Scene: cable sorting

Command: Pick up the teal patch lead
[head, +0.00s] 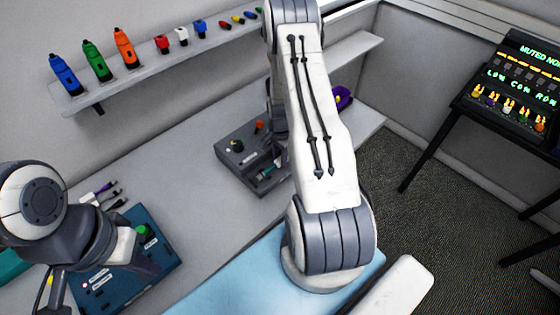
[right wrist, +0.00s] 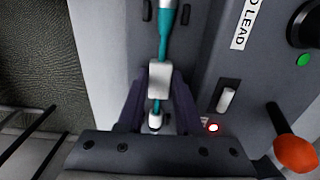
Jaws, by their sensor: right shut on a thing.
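The teal patch lead (right wrist: 164,42) runs down from the top of the right wrist view to a white connector block. My right gripper (right wrist: 158,92) has its dark fingers on either side of this block and is shut on it. In the head view a short piece of teal (head: 266,172) shows at the grey box; my right arm hides the right gripper there. My left gripper (head: 140,262) hangs over a dark blue box at the lower left, and its finger gap cannot be made out.
The grey box (head: 236,160) carries knobs and an orange-tipped lever (right wrist: 292,150). The dark blue box (head: 158,236) has a green knob. Dark and purple plugs (head: 108,190) lie behind it. A wall shelf (head: 150,76) holds coloured connectors. A light blue mat (head: 225,287) lies clear in front.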

